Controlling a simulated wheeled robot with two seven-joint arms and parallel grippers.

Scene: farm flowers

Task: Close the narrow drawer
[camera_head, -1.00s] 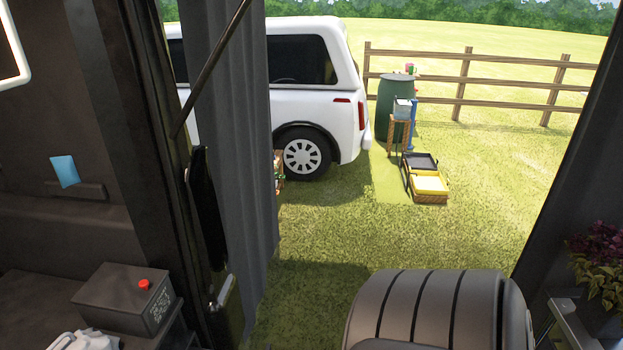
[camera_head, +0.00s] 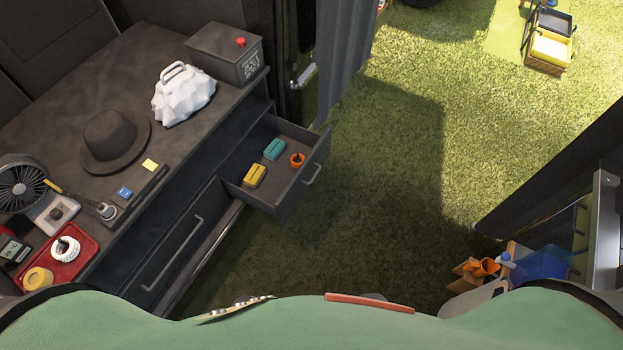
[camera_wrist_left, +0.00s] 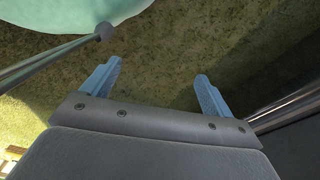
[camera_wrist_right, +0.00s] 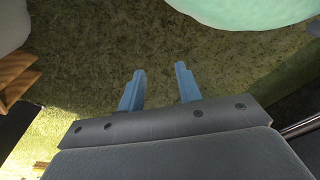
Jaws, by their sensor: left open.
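In the head view, the narrow drawer (camera_head: 282,199) stands pulled out from the right end of a dark cabinet. It has a grey bar handle (camera_head: 313,174) on its front. Inside it lie a yellow item (camera_head: 254,176), a teal item (camera_head: 274,149) and an orange ring (camera_head: 297,159). My left gripper (camera_wrist_left: 158,85) is open and empty over the grass in its wrist view. My right gripper (camera_wrist_right: 159,85) has its fingers apart with nothing between them, over grass. Neither gripper shows in the head view, and the drawer is not recognisable in the wrist views.
A wider drawer (camera_head: 165,262) with a long handle is in the cabinet front. The cabinet top (camera_head: 110,188) holds a hat (camera_head: 115,140), a white lumpy object (camera_head: 183,94), a dark box (camera_head: 226,53) and a red tray (camera_head: 66,262). Grass (camera_head: 365,200) right of the drawer is clear.

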